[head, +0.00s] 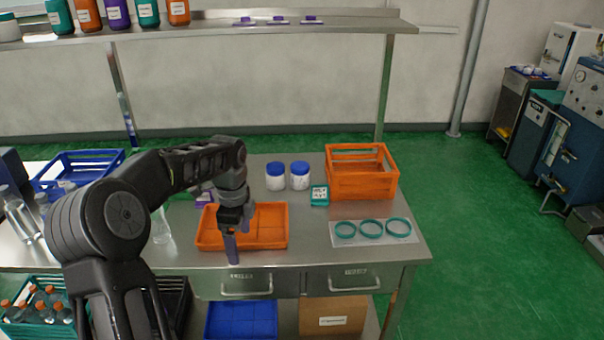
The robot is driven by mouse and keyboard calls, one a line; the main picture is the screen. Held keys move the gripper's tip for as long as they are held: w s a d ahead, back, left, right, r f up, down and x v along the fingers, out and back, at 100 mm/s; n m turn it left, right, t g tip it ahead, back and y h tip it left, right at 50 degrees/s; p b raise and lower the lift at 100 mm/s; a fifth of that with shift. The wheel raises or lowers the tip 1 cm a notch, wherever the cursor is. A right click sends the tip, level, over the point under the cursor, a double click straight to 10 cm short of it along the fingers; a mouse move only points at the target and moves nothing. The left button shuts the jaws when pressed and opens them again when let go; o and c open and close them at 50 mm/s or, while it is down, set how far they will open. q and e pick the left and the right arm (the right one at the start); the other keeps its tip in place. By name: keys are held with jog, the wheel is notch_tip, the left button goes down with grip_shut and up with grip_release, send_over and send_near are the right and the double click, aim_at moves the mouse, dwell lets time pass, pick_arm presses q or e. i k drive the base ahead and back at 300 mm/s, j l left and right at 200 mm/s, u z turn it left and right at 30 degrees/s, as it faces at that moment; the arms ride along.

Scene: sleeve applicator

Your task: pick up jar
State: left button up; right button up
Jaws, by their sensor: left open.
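Two white jars with blue lids stand upright side by side at the back of the steel table, the left jar (276,178) and the right jar (300,177). My left gripper (240,236) is open and points down at the shallow orange tray (268,245), in front and to the left of the jars and apart from them. I see nothing between its fingers. My right gripper is out of view.
An orange slatted crate (361,185) stands right of the jars, with a small teal box (319,196) between. A white sheet with teal rings (400,229) lies at the front right. A blue crate (66,185) stands at the left. Coloured jars line the overhead shelf (215,25).

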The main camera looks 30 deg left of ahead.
aim_at(299, 172)
jog(key=i+j, duration=0.1)
jog(key=i, duration=0.6)
jog(key=i+j, duration=0.1)
jog(key=i, duration=0.6)
